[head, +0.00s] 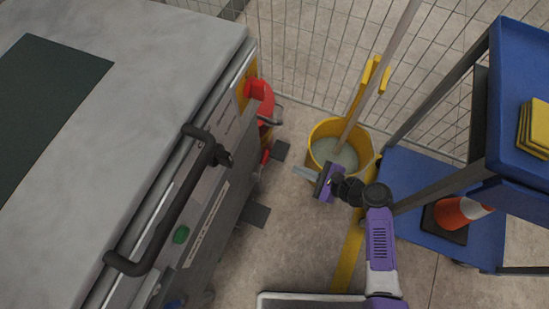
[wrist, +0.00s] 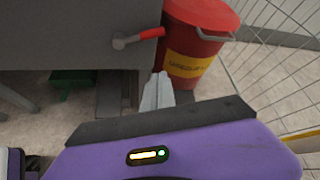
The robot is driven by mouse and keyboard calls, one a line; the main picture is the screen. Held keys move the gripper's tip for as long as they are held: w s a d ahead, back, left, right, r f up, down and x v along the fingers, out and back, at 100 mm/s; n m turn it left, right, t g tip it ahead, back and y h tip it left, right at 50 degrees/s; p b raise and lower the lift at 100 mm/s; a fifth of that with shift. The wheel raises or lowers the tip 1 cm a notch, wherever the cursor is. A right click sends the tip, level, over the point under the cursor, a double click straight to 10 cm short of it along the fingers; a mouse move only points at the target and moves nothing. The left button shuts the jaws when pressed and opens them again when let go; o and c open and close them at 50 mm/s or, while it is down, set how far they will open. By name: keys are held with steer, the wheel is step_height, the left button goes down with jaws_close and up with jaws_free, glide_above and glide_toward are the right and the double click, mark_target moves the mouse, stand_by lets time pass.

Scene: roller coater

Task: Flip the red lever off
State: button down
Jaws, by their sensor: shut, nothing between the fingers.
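The red lever (wrist: 140,37) sits on the grey side of the machine in the wrist view. Its red handle points right, out from a metal pivot at its left end. In the head view the lever (head: 265,157) is a small red piece low on the machine's right side. My gripper (head: 306,173) is shut and empty, to the right of the lever and apart from it, with its fingers pointing toward the machine. In the wrist view the closed fingertips (wrist: 157,86) appear below and slightly right of the lever.
A red bin (wrist: 192,55) with a yellow label stands beside the lever. A yellow mop bucket (head: 329,132) is behind my gripper, and a blue cart (head: 408,190) is to the right. A black handle bar (head: 168,218) runs along the machine's edge. Floor lies open between machine and gripper.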

mark_target(262, 163)
steer(key=b+x, duration=0.4)
steer(key=x, duration=0.5)
steer(key=shift+s+a+r+p, duration=0.1)
steer(key=shift+a+r+p, duration=0.1)
steer(key=shift+a+r, duration=0.25)
steer(key=shift+s+a+r+p, duration=0.1)
steer(key=shift+a+r+p, duration=0.1)
steer(key=shift+r, duration=0.45)
steer(key=shift+s+a+r+p, duration=0.15)
steer(key=shift+a+r, duration=0.2)
steer(key=shift+r, duration=0.2)
steer(key=shift+w, duration=0.15)
